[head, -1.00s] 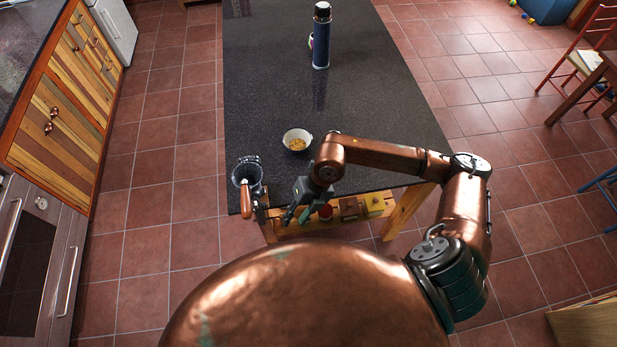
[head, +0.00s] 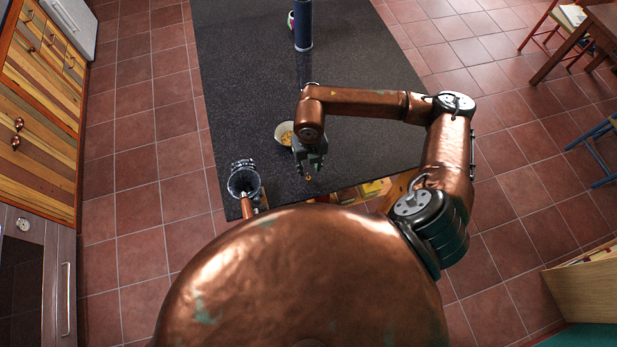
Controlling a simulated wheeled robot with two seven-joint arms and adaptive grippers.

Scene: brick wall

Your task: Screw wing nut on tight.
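A dark metal grinder-like device (head: 243,180) with a round open hopper stands at the front left corner of the dark table. Its wooden handle (head: 248,208) hangs down toward my body. My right gripper (head: 309,172) points down over the front of the table, to the right of the device and apart from it. A tiny orange thing (head: 308,178) shows at its fingertips; I cannot tell whether it is held or lies on the table. I cannot make out a wing nut for certain. My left gripper is not in view.
A bowl (head: 280,133) with yellow contents stands just behind my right gripper, partly hidden by it. Items sit on the shelf below the front edge. The table's middle is clear.

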